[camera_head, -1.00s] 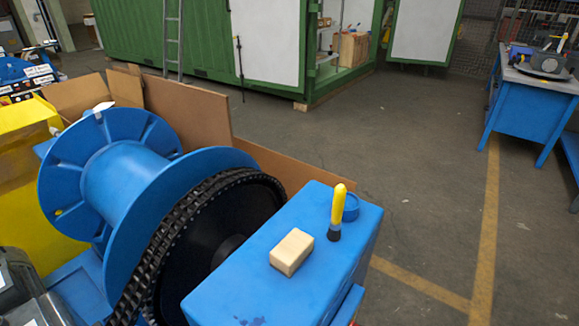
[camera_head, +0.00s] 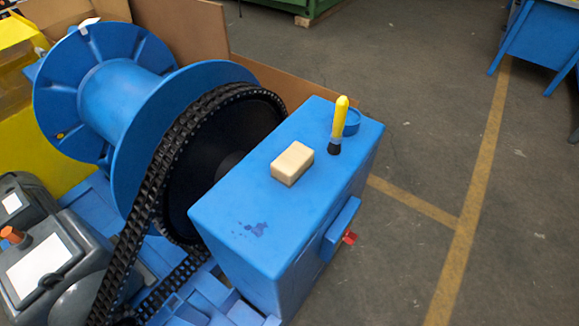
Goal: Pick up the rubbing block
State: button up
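The rubbing block (camera_head: 292,163) is a small cream-coloured rectangular block. It lies flat on the top of a blue box-shaped housing (camera_head: 250,200), near the middle of that top. Nothing touches or covers it. My gripper is not in view.
A yellow-handled brush (camera_head: 340,125) stands upright behind and right of the block, by a round blue cap (camera_head: 351,122). A black chain on a wheel (camera_head: 165,165) and a blue spool (camera_head: 110,95) are left. A grey motor (camera_head: 50,260) is lower left. Open floor (camera_head: 420,160) lies right.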

aim_at(290, 166)
jog(key=l+u, duration=0.1)
jog(key=u, duration=0.3)
jog(key=l+u, duration=0.15)
jog(key=u, duration=0.3)
jog(key=l+u, duration=0.15)
jog(key=u, duration=0.25)
jog(key=l+u, duration=0.15)
jog(key=u, duration=0.25)
